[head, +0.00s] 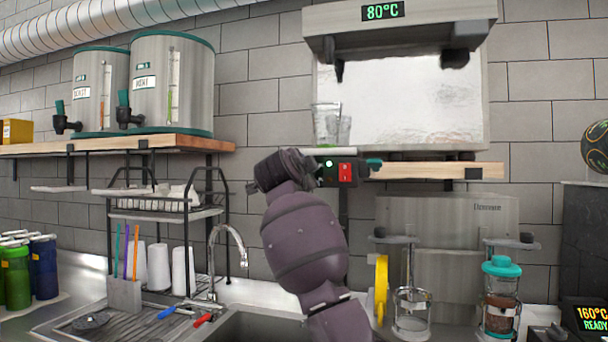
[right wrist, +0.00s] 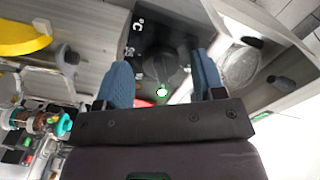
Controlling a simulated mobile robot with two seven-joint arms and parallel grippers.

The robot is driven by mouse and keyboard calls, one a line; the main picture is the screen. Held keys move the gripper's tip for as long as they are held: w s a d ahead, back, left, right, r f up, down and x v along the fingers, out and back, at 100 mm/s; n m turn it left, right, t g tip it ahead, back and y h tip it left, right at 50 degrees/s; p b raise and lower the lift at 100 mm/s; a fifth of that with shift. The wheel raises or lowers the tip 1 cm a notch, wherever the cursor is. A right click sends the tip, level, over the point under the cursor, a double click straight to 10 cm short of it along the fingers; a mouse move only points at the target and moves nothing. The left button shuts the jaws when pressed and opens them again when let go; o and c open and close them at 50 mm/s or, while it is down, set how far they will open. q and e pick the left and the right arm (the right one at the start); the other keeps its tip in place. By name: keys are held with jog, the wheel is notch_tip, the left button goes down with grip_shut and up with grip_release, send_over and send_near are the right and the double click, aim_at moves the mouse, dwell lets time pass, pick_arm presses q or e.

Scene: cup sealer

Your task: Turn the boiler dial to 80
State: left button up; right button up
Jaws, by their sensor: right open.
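The boiler (head: 415,15) hangs on the wall in the head view, and its green display (head: 383,11) reads 80°C. A black control panel (head: 328,180) with a lit green lamp and a red switch (head: 345,172) sits below it. In the head view my right arm reaches up to the panel's left end and hides the dial. In the right wrist view the dark round dial (right wrist: 172,68) lies on the panel among white markings. My right gripper (right wrist: 164,76) is open, with one blue finger on each side of the dial. Whether they touch it, I cannot tell. My left gripper is out of view.
Clear glasses (head: 331,128) stand above the panel. A wooden shelf (head: 440,170) runs to its right. Below are a metal machine (head: 450,225) with a yellow handle (head: 381,288), a teal-lidded jar (head: 501,300), a tap (head: 228,240) and a dish rack (head: 160,212).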

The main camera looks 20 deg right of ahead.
jog(key=v, duration=1.1)
jog(key=shift+w, duration=0.1)
